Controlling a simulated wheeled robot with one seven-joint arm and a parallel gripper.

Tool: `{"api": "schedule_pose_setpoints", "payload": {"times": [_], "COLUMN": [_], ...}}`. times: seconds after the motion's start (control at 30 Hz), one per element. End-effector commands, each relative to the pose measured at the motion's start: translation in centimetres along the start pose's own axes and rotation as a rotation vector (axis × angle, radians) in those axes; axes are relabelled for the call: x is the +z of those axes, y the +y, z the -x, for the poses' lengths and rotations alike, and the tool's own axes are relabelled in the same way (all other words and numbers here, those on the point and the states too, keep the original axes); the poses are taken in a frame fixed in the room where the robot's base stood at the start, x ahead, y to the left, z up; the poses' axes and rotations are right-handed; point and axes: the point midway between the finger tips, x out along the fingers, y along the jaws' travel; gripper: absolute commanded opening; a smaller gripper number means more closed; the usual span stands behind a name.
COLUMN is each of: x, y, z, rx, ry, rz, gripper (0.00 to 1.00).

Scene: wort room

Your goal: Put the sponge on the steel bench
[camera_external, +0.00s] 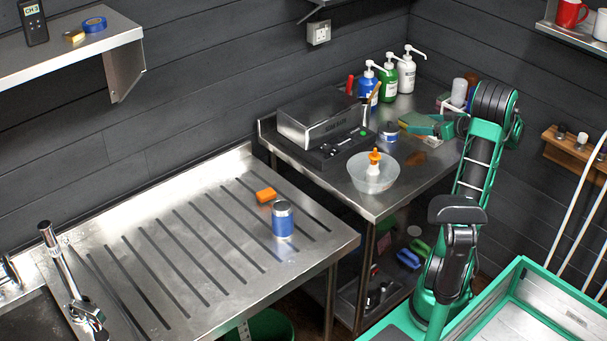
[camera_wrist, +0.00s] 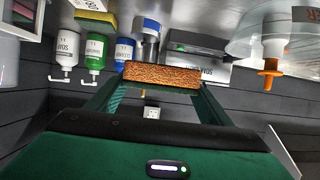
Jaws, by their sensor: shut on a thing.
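My gripper (camera_external: 434,126) reaches left over the back right of a steel bench (camera_external: 387,202). The wrist view shows my gripper (camera_wrist: 155,90) shut on the sponge (camera_wrist: 160,74), a rough orange-brown block held crosswise between the fingers. In the external view the sponge is hard to tell from the green fingers. It appears above the bench top, with a brown patch below it that may be its reflection.
The bench carries a steel-lidded machine (camera_external: 310,123), a clear bowl (camera_external: 373,182) with an orange-topped bottle, a blue jar (camera_external: 390,133) and pump bottles (camera_external: 406,76).

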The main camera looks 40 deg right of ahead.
Motion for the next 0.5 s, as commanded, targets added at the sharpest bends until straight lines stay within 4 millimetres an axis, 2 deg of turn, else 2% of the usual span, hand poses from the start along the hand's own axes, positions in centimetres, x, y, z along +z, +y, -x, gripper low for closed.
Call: {"api": "schedule_pose_setpoints", "payload": {"times": [0.03,0.27,0.5], "x": [1.1,3.9,7.7], "y": [0.0,0.0,0.0], "z": [-0.5,-1.7,-3.2], "rx": [-0.001,-0.002,0.000], "ry": [-0.001,0.000,0.000], "rz": [-0.005,-0.003,-0.003], "gripper": [0.49,0.49,0.49]}}
